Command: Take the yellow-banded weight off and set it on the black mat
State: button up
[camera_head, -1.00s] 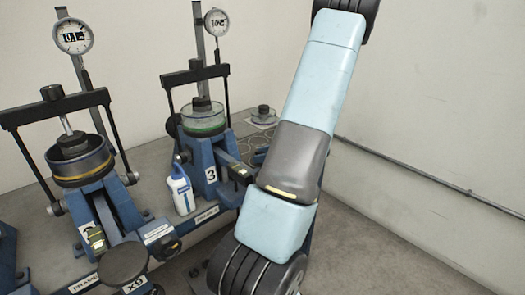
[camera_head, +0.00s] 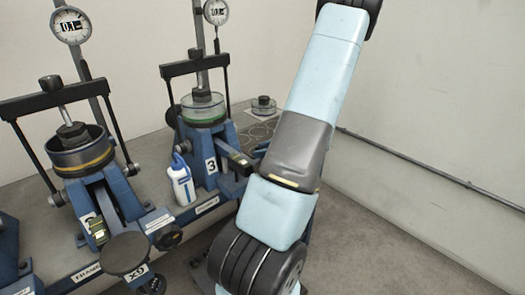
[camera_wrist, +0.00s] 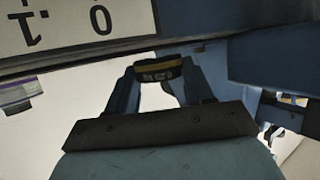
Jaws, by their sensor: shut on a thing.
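In the wrist view a small dark weight with a yellow band (camera_wrist: 159,68) sits between the fingertips of my gripper (camera_wrist: 160,78). The gripper is shut on it. Small light lettering shows on the weight, too small to read surely. In the head view my arm rises at the right and my gripper and the weight are hidden. A dark patch with circle outlines (camera_head: 256,133) lies on the bench behind frame 3; I cannot tell if it is the black mat.
A lever frame with a yellow-ringed cell (camera_head: 82,155) stands at left, and frame 3 (camera_head: 210,165) beside it. A white-and-blue bottle (camera_head: 182,182) stands between them. A blue beam and a numbered white plate (camera_wrist: 70,25) are close above my gripper in the wrist view.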

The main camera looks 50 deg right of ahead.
jog(key=shift+f, duration=0.3)
dwell(0.4)
jog(key=o, duration=1.1)
jog(key=shift+s, duration=0.1)
jog(key=v, duration=1.3)
jog(key=shift+s, duration=0.3)
jog(key=shift+s+d, duration=0.1)
